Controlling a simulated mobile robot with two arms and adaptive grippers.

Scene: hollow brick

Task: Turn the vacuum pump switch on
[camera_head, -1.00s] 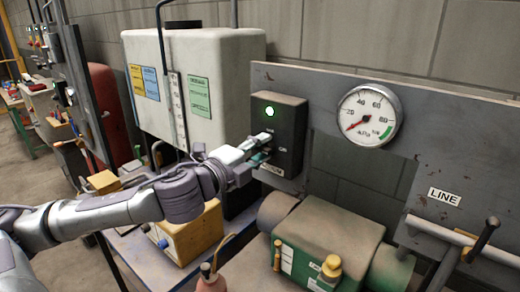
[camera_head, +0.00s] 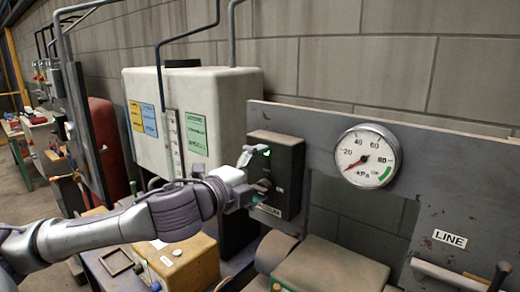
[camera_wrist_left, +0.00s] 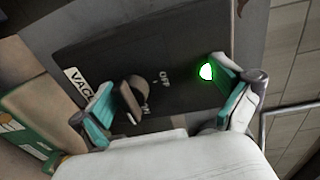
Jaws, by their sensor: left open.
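The vacuum pump switch box (camera_head: 290,165) is a black box on the grey panel. A green lamp glows on its face; in the left wrist view the lamp (camera_wrist_left: 206,71) is beside the right finger. The dark switch knob (camera_wrist_left: 134,93) sits near the labels OFF and ON; which one it points to is unclear. My left gripper (camera_head: 256,172) is in front of the box. In the left wrist view its teal-padded fingers (camera_wrist_left: 165,101) are spread open, with the knob between them, nearer the left finger. Contact cannot be told. My right gripper is not in view.
A round gauge (camera_head: 367,156) on the panel has its red needle near the low end. A LINE label (camera_head: 450,238) is at the right. A pale tank (camera_head: 225,95) stands behind my arm. A yellowish box (camera_head: 178,262) and the pump (camera_head: 330,268) are below.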

